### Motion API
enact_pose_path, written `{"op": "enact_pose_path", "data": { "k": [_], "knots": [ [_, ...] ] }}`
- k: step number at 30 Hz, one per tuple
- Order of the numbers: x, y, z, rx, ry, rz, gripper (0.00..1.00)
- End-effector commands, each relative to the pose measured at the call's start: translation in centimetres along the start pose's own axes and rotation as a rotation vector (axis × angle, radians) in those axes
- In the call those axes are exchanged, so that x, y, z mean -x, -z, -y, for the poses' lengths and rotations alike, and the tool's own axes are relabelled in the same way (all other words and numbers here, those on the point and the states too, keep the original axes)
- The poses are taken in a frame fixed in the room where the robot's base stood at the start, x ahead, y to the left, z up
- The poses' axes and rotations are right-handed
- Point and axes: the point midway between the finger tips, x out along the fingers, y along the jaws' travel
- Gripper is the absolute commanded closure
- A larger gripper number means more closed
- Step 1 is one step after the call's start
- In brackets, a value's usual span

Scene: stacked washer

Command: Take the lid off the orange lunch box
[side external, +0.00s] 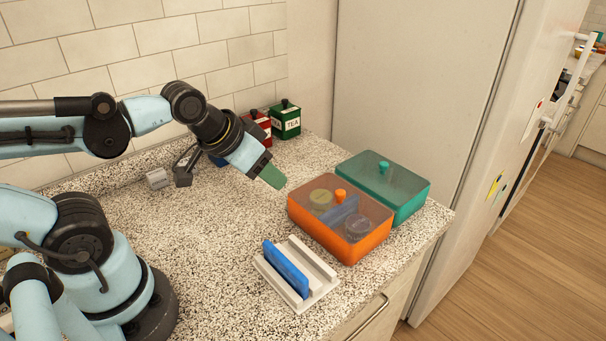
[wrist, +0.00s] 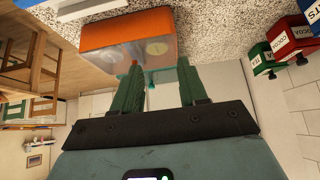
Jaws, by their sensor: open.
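The orange lunch box (side external: 340,243) stands on the speckled counter, with its see-through lid (side external: 318,196) on top. The lid has an orange knob (side external: 341,195). Round items and a blue divider show through it. The box also shows in the wrist view (wrist: 100,33), at the top. My gripper (side external: 272,178) is above the counter, to the left of and a little higher than the box, touching nothing. In the wrist view its two green fingers (wrist: 161,80) are apart with nothing held between them.
A teal lunch box (side external: 400,205) with a lid stands right behind the orange one. A white rack (side external: 318,272) holding a blue slab (side external: 286,268) is in front. Red and green canisters (side external: 286,120) stand at the back wall.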

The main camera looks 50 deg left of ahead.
Motion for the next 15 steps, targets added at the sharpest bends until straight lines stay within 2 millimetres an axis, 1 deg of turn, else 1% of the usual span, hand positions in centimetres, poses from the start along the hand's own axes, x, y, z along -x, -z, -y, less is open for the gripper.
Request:
{"op": "enact_pose_path", "data": {
  "k": [1, 3, 11, 14, 15],
  "knots": [
    [0.0, 0.0, 0.0, 0.000, 0.000, 0.000, 0.57],
    [0.0, 0.0, 0.0, 0.000, 0.000, 0.000, 0.48],
    [0.0, 0.0, 0.0, -0.001, 0.000, 0.001, 0.48],
    [0.1, 0.6, -0.2, -0.014, -0.007, 0.012, 0.48],
    [0.2, 1.1, -0.5, -0.025, -0.013, 0.022, 0.48]
  ]
}}
